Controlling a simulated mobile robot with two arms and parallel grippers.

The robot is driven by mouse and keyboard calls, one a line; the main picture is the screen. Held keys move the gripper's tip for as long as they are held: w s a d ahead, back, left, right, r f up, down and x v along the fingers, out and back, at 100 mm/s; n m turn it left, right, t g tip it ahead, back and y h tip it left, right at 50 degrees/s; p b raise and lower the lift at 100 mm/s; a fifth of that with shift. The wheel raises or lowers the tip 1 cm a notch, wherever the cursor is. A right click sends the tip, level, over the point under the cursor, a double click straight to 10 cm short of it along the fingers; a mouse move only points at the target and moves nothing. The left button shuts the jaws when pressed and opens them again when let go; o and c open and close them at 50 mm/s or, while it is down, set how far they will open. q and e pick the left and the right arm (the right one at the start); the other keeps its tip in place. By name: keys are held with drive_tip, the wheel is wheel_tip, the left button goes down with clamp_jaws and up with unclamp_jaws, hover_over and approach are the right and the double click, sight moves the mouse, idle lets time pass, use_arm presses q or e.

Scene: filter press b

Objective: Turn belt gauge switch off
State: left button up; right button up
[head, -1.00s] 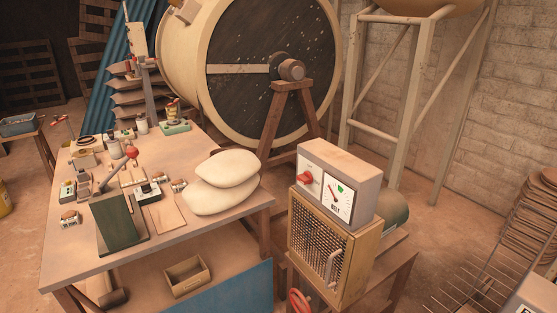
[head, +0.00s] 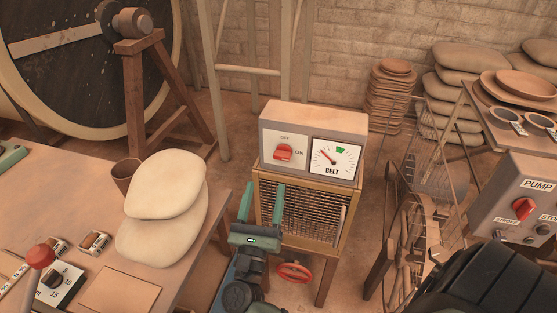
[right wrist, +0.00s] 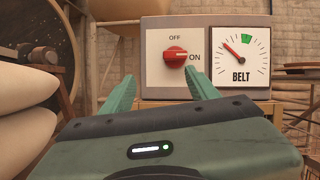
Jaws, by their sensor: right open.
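The belt gauge box (head: 310,115) is a grey box on a wire-mesh cabinet. Its red switch knob (head: 284,152) sits on the left panel, with OFF above it and ON to its right. The knob's handle lies about level, towards ON; the knob also shows in the right wrist view (right wrist: 175,57). The BELT dial (head: 335,158) is right of it, its needle left of the green band. My right gripper (head: 263,198) is open and empty, in front of the box and below the knob, apart from it. It also shows in the right wrist view (right wrist: 157,88). My left gripper is out of view.
A table (head: 200,285) with two pale sacks (head: 165,205) stands to the left. A PUMP panel (head: 520,205) and wire racks stand to the right.

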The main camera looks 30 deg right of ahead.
sight(281, 160)
drive_tip(key=w+d+r+m+p, duration=0.1)
drive_tip(key=d, duration=0.1)
drive_tip(key=w+d+r+m+g+h, duration=0.1)
drive_tip(key=d+r, duration=0.1)
drive_tip(key=w+d+r+m+p, duration=0.1)
drive_tip(key=d, duration=0.1)
drive_tip(key=shift+d+r+g+h+p, duration=0.2)
drive_tip(key=shift+g+h+p, duration=0.1)
drive_tip(key=shift+h+p, duration=0.1)
drive_tip(key=shift+w+d+r, duration=0.1)
drive_tip(key=shift+w+d, duration=0.15)
drive_tip(key=shift+d, duration=0.05)
drive_tip(key=shift+c, duration=0.9)
clamp_jaws()
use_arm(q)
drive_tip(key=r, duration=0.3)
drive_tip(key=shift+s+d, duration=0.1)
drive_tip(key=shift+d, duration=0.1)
